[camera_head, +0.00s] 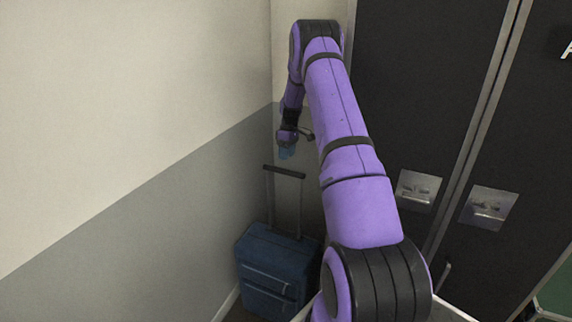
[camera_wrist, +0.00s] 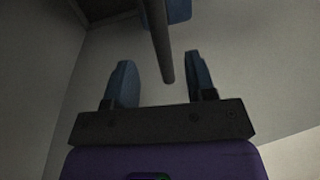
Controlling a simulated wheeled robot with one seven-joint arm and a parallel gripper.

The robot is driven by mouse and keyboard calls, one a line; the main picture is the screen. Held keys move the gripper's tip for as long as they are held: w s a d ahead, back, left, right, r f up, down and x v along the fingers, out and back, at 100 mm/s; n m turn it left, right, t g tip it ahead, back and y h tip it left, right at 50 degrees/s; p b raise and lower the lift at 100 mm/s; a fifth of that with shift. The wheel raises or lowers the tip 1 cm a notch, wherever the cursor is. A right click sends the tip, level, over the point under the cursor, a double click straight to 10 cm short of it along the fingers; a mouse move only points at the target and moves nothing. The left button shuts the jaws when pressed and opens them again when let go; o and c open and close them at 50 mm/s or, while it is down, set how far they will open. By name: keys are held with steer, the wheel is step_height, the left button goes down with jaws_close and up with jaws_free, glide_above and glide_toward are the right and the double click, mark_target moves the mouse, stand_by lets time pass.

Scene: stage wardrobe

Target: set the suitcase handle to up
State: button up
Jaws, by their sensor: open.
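The blue suitcase (camera_head: 272,262) stands upright on the floor in the corner by the wall. Its dark handle (camera_head: 284,171) is extended, with the crossbar well above the case on thin rods. My gripper (camera_head: 287,153) is just above the crossbar, with its blue fingers pointing down. In the wrist view my gripper (camera_wrist: 160,60) is open, and a dark bar (camera_wrist: 160,38), which looks like the handle, shows between the two fingers without visible contact. How far it lies below the fingertips is unclear. A blue piece of the suitcase (camera_wrist: 180,10) shows at the top edge.
A cream and grey wall (camera_head: 140,130) runs close along the left of the suitcase. Black cabinet doors (camera_head: 425,100) with metal latch plates (camera_head: 416,190) stand to the right. My arm hides part of the corner and the suitcase's right side.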

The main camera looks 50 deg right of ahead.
steer(key=shift+w+d+r, duration=0.1)
steer(key=shift+d+r, duration=0.15)
steer(key=shift+r, duration=0.9)
steer(key=shift+d+r, duration=0.2)
steer(key=shift+r, duration=0.95)
steer(key=s+a+r+m+t+h, duration=0.1)
steer(key=s+a+r, duration=0.2)
steer(key=a+r, duration=0.6)
steer(key=s+a+r+t, duration=0.1)
steer(key=s+a+r, duration=0.2)
steer(key=a+r, duration=0.55)
steer(key=s+a+r+m+h, duration=0.1)
steer(key=s+a+r, duration=0.3)
steer(key=a+r, duration=0.5)
steer(key=s+a+r+m+t, duration=0.15)
steer(key=s+a+r, duration=0.35)
steer(key=s+a, duration=0.65)
steer(key=s+a+f+t, duration=0.1)
steer(key=s, duration=0.6)
steer(key=s+a+f+t, duration=0.1)
steer(key=s+a, duration=0.1)
steer(key=s, duration=0.6)
steer(key=shift+a+f+t, duration=0.3)
steer(key=shift+f+t, duration=0.05)
